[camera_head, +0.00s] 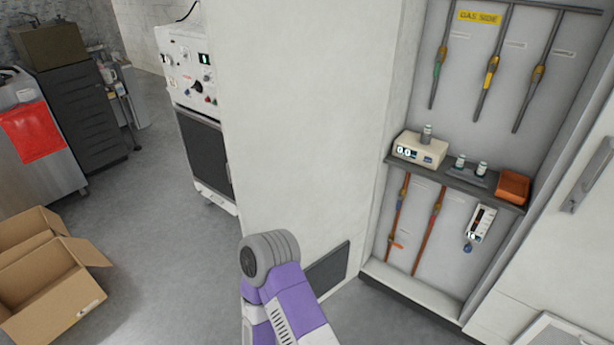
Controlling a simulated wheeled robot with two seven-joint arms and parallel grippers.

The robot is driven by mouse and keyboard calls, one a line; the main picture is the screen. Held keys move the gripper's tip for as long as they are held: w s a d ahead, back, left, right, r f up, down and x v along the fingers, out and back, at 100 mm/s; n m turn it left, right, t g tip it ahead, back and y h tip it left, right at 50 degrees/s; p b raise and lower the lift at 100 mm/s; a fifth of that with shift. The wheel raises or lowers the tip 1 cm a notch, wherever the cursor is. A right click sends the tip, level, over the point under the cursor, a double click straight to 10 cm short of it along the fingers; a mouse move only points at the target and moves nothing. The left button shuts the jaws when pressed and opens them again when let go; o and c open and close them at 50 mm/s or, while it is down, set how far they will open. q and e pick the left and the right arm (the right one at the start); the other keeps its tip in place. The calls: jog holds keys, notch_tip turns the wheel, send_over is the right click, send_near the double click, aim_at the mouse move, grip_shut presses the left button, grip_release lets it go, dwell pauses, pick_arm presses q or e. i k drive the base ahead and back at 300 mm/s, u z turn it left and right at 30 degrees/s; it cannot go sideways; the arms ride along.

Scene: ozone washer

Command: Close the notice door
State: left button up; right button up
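A white door-like panel (560,255) with a grey handle (588,178) stands at the right edge, beside an open recessed bay (470,125). A pale framed sheet (558,332) shows partly at the bottom right, cut off by the picture edge. I cannot read any notice or tell for sure which panel is the notice door. A purple and grey arm link of mine rises at the bottom middle, in front of the white wall. Neither gripper shows.
The bay holds pipes, a yellow label (479,18), and a shelf (455,181) with a white device (418,149) and orange bin (513,186). A tall white cabinet (300,110) stands left of it. Open cardboard boxes (50,280) lie lower left. Grey floor (165,255) between is clear.

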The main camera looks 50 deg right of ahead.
aim_at(302, 87)
jog(key=i, duration=2.9)
jog(key=z, duration=3.9)
jog(key=k, duration=1.3)
jog(key=u, duration=0.8)
jog(key=i, duration=1.1)
jog(key=z, duration=0.25)
